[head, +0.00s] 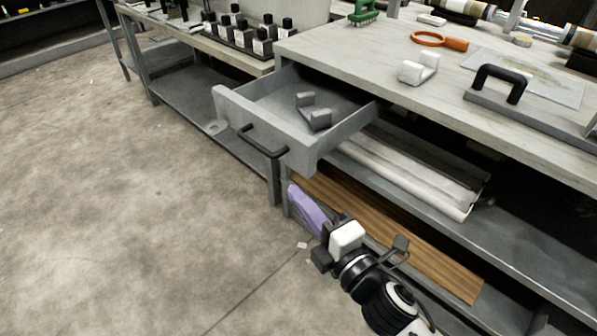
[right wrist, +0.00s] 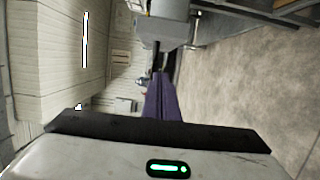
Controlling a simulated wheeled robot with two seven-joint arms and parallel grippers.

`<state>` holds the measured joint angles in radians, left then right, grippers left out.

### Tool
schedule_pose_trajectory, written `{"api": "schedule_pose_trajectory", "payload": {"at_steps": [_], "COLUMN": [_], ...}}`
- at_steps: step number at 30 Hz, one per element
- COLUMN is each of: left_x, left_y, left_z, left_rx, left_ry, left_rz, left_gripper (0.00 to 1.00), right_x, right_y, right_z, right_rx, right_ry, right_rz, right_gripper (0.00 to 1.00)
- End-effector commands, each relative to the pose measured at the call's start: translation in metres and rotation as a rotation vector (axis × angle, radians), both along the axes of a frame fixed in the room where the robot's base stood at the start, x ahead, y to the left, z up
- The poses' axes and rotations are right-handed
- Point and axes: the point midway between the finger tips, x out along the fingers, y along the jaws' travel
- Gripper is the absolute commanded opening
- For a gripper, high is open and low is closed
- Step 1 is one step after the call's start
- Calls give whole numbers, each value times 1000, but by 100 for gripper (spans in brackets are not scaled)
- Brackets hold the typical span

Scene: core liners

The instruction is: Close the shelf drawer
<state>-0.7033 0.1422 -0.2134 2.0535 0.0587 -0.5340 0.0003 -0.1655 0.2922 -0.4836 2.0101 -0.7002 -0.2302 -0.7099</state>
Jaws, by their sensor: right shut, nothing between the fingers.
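The grey shelf drawer (head: 268,140) stands pulled out from under the worktop in the head view. Its front has a dark bar handle (head: 262,142). A small grey cradle-shaped block (head: 314,112) lies inside it. My right gripper (head: 308,208), with purple fingers, is below and to the right of the drawer front, apart from the handle, near the lower shelf. Its purple fingers also show in the right wrist view (right wrist: 162,98), shut with nothing between them. My left gripper is in neither view.
The worktop (head: 340,45) above the drawer holds a white cradle block (head: 418,68), an orange-handled ring tool (head: 440,41) and a black handle (head: 500,84). Below are a shelf with long pale trays (head: 410,175) and a wooden board (head: 400,240). The concrete floor (head: 120,200) at left is clear.

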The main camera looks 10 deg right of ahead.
Motion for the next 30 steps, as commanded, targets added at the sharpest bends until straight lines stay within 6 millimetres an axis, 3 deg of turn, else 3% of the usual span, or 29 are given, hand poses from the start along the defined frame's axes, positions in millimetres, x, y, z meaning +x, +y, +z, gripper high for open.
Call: {"api": "schedule_pose_trajectory", "payload": {"at_steps": [8,9,18,30], "left_x": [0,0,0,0], "left_y": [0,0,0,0], "left_z": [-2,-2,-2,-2], "left_rx": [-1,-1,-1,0], "left_ry": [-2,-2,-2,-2], "left_rz": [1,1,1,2], "left_gripper": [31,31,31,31], "right_x": [57,61,78,79], "right_y": [23,17,-9,-11], "right_z": [0,0,-1,-1], "right_rx": [1,-3,1,3], "right_ry": [-1,1,4,3], "right_rz": [-1,-2,-1,-1], "right_gripper": [0,0,0,0]}}
